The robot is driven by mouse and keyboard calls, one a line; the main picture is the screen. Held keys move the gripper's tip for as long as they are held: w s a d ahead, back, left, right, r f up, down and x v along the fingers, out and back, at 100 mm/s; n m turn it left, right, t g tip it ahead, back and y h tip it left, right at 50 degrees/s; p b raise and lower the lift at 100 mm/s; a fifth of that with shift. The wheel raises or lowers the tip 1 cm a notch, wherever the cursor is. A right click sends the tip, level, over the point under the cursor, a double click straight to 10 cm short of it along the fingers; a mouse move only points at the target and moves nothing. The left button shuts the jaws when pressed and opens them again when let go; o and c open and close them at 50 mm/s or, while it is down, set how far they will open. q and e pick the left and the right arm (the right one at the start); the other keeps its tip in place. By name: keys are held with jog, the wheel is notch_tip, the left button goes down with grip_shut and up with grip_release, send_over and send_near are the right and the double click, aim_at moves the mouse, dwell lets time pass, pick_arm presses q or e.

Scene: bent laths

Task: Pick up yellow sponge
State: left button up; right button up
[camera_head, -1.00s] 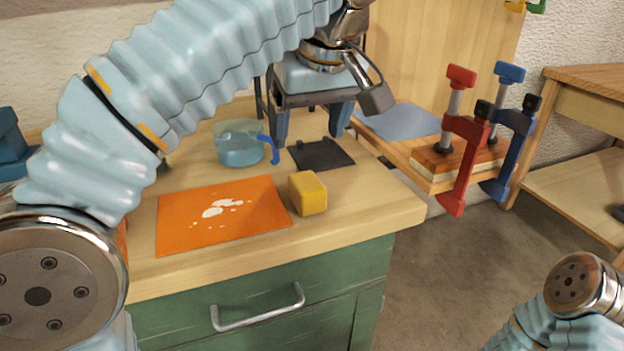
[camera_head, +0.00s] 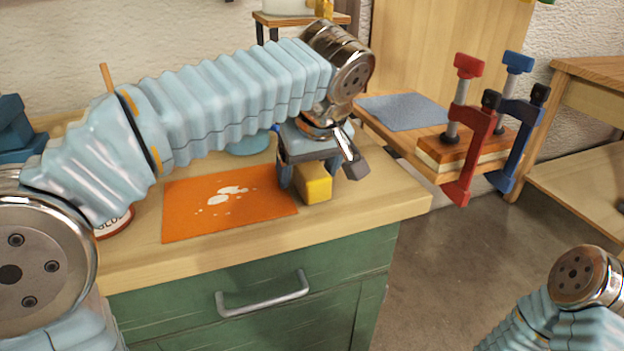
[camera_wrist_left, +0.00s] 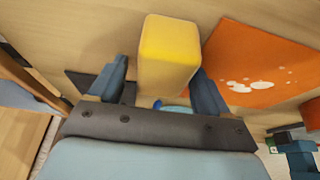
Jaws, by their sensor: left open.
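The yellow sponge (camera_head: 315,188) is a small block on the wooden bench top, just right of the orange mat, and its top is partly hidden by my gripper in the head view. My left gripper (camera_head: 322,175) is directly over it, open, with one finger on each side. In the left wrist view the sponge (camera_wrist_left: 168,55) lies between the two spread fingertips of the left gripper (camera_wrist_left: 160,80), and I see gaps beside it. My right arm shows at the lower right of the head view, but its gripper is out of view.
An orange mat (camera_head: 190,220) with white splashes lies left of the sponge. The blue jug (camera_head: 248,142) is mostly hidden behind my left arm. Red (camera_head: 470,150) and blue (camera_head: 515,150) clamps grip laths at the right. The green cabinet (camera_head: 250,325) is below the bench edge.

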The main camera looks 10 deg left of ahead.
aim_at(308, 165)
pick_arm(q)
jog(key=shift+c, duration=0.2)
jog(key=c, duration=1)
jog(key=shift+r, duration=0.45)
jog(key=v, duration=0.3)
jog(key=shift+w+a+r, duration=0.15)
jog(key=shift+w+a, duration=0.05)
jog(key=shift+a, duration=0.05)
jog(key=shift+s+d+r, duration=0.15)
jog(key=shift+s+r, duration=1.35)
jog(key=shift+s, duration=0.7)
jog(key=shift+s+d+r, duration=0.2)
jog(key=shift+s+r, duration=1.3)
jog(key=shift+s, duration=0.75)
jog(key=shift+s+d+r, duration=0.15)
jog(key=shift+s+r, duration=1.35)
jog(key=shift+s, duration=0.7)
